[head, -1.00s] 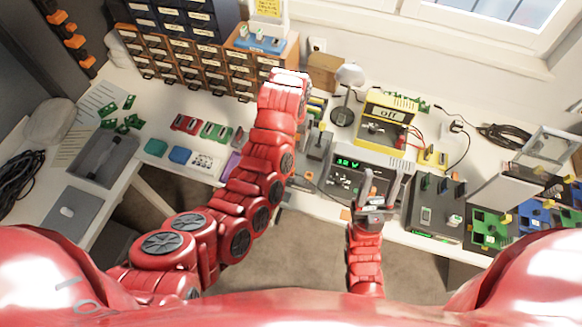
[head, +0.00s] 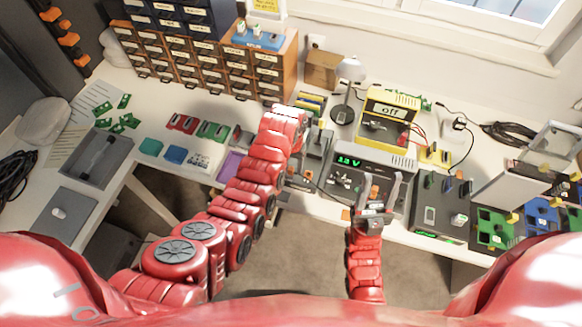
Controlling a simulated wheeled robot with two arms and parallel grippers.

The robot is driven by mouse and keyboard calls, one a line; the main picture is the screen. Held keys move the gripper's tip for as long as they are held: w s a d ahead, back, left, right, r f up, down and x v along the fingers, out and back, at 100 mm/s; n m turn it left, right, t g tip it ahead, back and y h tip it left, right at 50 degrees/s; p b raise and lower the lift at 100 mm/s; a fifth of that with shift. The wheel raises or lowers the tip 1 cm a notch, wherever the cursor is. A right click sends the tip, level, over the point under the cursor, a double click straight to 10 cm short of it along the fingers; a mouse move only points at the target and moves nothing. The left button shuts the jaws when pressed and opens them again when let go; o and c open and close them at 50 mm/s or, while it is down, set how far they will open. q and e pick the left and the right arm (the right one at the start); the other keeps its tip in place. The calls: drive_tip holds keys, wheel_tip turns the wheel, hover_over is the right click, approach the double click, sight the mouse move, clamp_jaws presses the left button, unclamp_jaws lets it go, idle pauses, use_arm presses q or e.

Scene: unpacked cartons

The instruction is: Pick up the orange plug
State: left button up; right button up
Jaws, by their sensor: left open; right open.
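My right gripper (head: 379,181) is open over the front of the grey power supply (head: 385,158), its two grey fingers pointing away from me. A small orange piece, which looks like the orange plug (head: 374,190), shows between the fingers; I cannot tell whether they touch it. Another flat orange piece (head: 346,214) lies at the desk's front edge, left of this gripper.
A yellow device (head: 388,108) marked "off" stands behind the power supply. A dark panel (head: 440,205) with switches and green and blue boards (head: 493,227) are to the right. The drawer cabinet (head: 200,62) stands at the back left. The desk's front edge runs below my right gripper.

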use_arm(q)
drive_tip(key=shift+f, duration=1.05)
drive_tip(key=shift+c, duration=0.3)
clamp_jaws()
idle(0.5)
